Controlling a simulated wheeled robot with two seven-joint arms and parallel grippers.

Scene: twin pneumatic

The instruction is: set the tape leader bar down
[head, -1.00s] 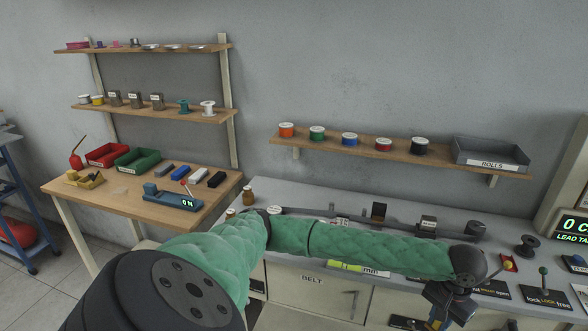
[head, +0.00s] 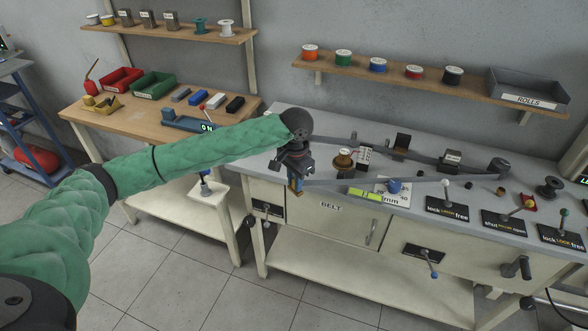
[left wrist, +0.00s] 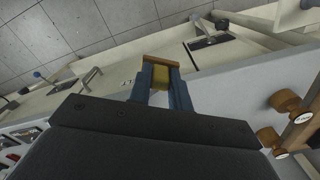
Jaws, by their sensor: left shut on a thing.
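My left gripper (head: 294,187) hangs over the front left corner of the grey workbench (head: 262,165), its blue fingers pointing down. In the left wrist view the two blue fingers (left wrist: 162,80) are shut on a small tan and yellow bar (left wrist: 160,61), which I take as the tape leader bar. The bar spans the fingertips and is mostly hidden in the head view. I cannot tell whether it touches anything below. A dark grey strip (head: 415,179) runs along the bench from near the gripper to the right. My right gripper is not in view.
Rollers and blocks stand along the bench, with a brown-topped spool (head: 344,158), a blue knob (head: 394,186) and a yellow-green level (head: 365,194) near the gripper. Labelled levers (head: 447,207) stand to the right. A wooden table (head: 140,118) with trays stands left.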

